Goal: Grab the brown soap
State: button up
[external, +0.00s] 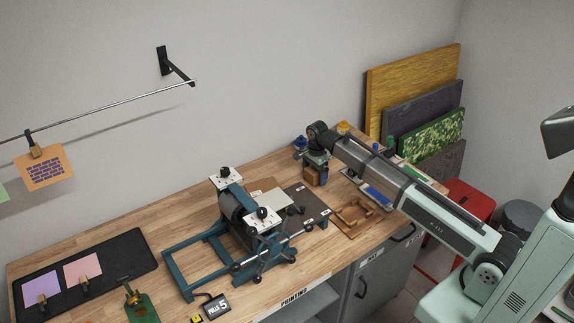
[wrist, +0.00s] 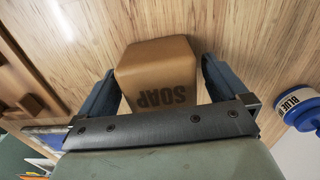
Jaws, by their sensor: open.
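The brown soap (wrist: 158,72) is a tan-brown block with the word SOAP in dark letters. In the wrist view it stands on the wooden tabletop between the two fingers of my gripper (wrist: 157,88). The fingers are open, one on each side of the block, with a narrow gap visible on the right; contact on the left is hard to tell. In the external view the soap (external: 313,176) shows below my gripper (external: 315,170), partly hidden by it.
A blue-lidded jar (wrist: 298,105) labelled BLUE stands right of my gripper in the wrist view. A wooden tray (external: 358,216) and a blue-handled item (external: 377,195) lie nearby. A teal press (external: 240,225) stands to the left. A wall is behind the table.

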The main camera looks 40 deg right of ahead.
jog(key=shift+c, duration=0.4)
jog(key=c, duration=1.2)
jog(key=shift+r, duration=0.1)
